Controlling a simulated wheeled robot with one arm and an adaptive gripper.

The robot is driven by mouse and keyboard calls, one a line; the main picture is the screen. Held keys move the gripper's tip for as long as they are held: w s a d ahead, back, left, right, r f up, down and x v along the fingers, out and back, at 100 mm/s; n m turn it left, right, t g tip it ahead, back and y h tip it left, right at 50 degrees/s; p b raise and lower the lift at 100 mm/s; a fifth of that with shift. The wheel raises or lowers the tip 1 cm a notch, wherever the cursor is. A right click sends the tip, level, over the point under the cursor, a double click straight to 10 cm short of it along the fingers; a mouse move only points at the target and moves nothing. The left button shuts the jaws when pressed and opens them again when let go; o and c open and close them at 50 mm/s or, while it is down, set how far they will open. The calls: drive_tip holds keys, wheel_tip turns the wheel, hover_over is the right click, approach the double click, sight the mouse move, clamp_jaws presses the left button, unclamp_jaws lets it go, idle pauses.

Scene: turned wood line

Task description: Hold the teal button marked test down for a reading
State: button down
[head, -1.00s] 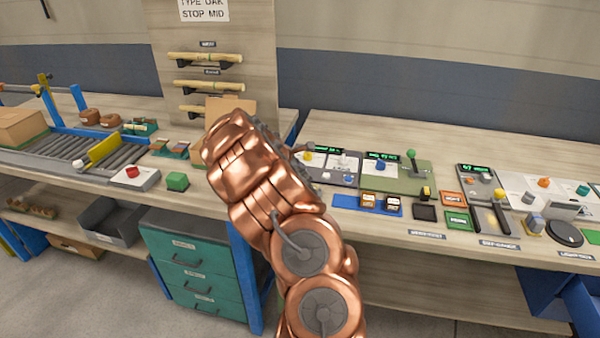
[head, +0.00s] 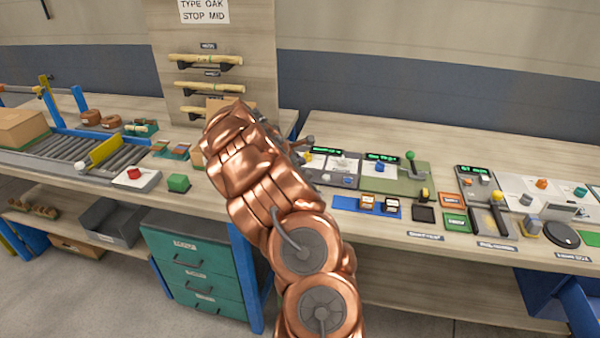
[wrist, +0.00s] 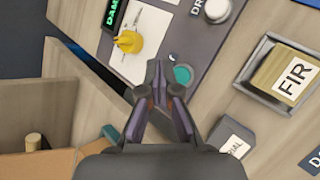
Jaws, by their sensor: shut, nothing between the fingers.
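The teal button (wrist: 183,75) shows in the wrist view as a round cap on a dark grey panel (wrist: 187,48). Its marking cannot be read. My gripper (wrist: 158,78) is shut and empty, with its fingertips just left of the button and partly over its edge. I cannot tell whether they touch it. In the head view my copper arm hides the button and most of the gripper.
A yellow knob (wrist: 129,41) and a green-lit display (wrist: 114,14) lie left of the fingertips. A tray (wrist: 252,83) with a FIR block (wrist: 285,76) is right. A cardboard box (wrist: 40,163) is lower left. Several other instruments line the bench.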

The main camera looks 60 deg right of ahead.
drive_tip(key=shift+r+p, duration=0.8)
drive_tip(key=shift+r, duration=0.95)
drive_tip(key=shift+a+r, duration=0.3)
drive_tip(key=shift+r, duration=0.05)
drive_tip(key=s+a+r+m+y, duration=0.1)
drive_tip(key=s+a+r+m, duration=0.15)
drive_tip(key=a, duration=0.55)
drive_tip(key=s+a+r+m+y, duration=0.15)
drive_tip(key=a+r, duration=0.25)
drive_tip(key=a, duration=0.4)
drive_tip(key=s+a+r+m, duration=0.2)
drive_tip(key=a+r+m, duration=0.1)
drive_tip(key=a, duration=0.5)
drive_tip(key=s+a+f+y, duration=0.1)
drive_tip(key=s+a+y, duration=0.1)
drive_tip(key=s+a, duration=0.4)
drive_tip(key=s+a+y, duration=0.2)
drive_tip(key=s+a, duration=0.5)
drive_tip(key=a, duration=0.8)
drive_tip(key=s+a+f+m+g+y, duration=0.1)
drive_tip(key=s+a+y, duration=0.1)
drive_tip(key=s+a, duration=0.5)
drive_tip(key=a, duration=0.4)
drive_tip(key=shift+f+y, duration=0.35)
